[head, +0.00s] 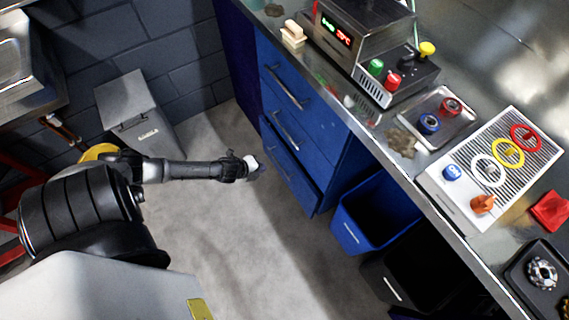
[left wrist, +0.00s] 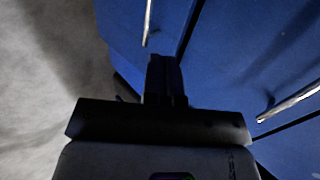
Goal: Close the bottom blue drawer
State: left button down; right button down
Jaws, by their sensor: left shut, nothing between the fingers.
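The bottom blue drawer (head: 292,182) is the lowest of the stacked drawers in the blue cabinet under the bench. Its front seems to stand slightly proud of the drawers above; the exact gap is hard to tell. My left gripper (head: 262,166) is at the left of this drawer's front, close to its handle. In the left wrist view my left gripper (left wrist: 165,72) is shut and empty, with its fingers pointing at the blue fronts. One silver handle (left wrist: 149,22) shows left of the fingers and another (left wrist: 292,101) at right. Contact cannot be told. My right gripper is out of view.
A blue bin (head: 350,235) and a black bin (head: 390,280) stand right of the drawers. A grey bin (head: 135,110) stands by the wall. The grey floor (head: 225,225) in front of the cabinet is clear. The bench edge (head: 415,185) overhangs the bins.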

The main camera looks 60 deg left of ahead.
aim_at(289, 161)
pick_arm(q)
jog(key=b+x, duration=0.2)
jog(key=x, duration=0.1)
jog(key=b+x, duration=0.2)
jog(key=x, duration=0.2)
jog(key=w+r+b+x, duration=0.1)
jog(key=b+x, duration=0.1)
jog(key=x, duration=0.2)
jog(key=shift+w+f+b, duration=0.1)
jog(key=shift+w+b, duration=0.15)
jog(key=shift+b, duration=0.1)
jog(key=shift+w, duration=0.65)
jog(key=shift+w, duration=0.1)
